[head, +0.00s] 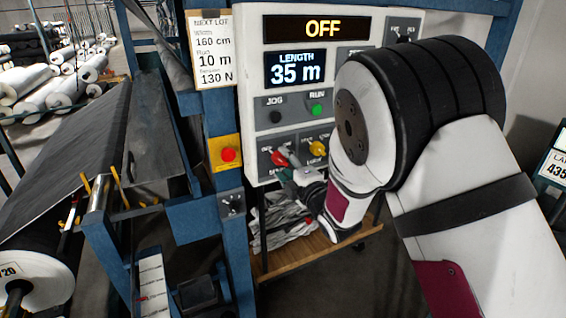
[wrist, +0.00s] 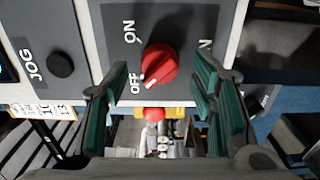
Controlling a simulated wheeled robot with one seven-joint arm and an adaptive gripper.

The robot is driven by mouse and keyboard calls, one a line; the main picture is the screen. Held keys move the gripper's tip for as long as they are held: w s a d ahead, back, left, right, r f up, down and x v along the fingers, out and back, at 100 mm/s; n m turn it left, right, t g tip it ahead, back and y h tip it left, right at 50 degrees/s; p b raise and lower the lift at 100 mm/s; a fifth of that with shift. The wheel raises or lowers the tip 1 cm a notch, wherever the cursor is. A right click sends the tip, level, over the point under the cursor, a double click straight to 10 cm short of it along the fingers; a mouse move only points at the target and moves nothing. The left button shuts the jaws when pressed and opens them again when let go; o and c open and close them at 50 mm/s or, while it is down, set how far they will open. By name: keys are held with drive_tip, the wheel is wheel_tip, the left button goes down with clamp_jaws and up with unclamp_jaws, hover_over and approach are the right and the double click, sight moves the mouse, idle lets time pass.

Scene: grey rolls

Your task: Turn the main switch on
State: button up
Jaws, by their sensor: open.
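The main switch is a red rotary knob (wrist: 160,63) on a grey plate with ON and OFF marks. Its white pointer is at the OFF mark. The knob also shows in the head view (head: 279,158), low on the white control panel (head: 250,110), partly behind my gripper. The panel's top display (head: 322,28) reads OFF. My gripper (wrist: 153,82) is open, its green-padded fingers apart on either side of the knob in the wrist view. I see no clear contact with the knob. My arm hides the panel's right part.
A yellow knob (head: 318,149) is right of the red one. Above are a black JOG button (head: 275,116) and a green RUN button (head: 317,109). A red push button (head: 228,154) on a yellow box is at the left. Below is a wooden shelf (head: 300,256).

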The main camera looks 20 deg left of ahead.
drive_tip(key=shift+w+a, duration=0.45)
drive_tip(key=shift+a, duration=0.15)
drive_tip(key=c, duration=1.2)
drive_tip(key=shift+o, duration=0.2)
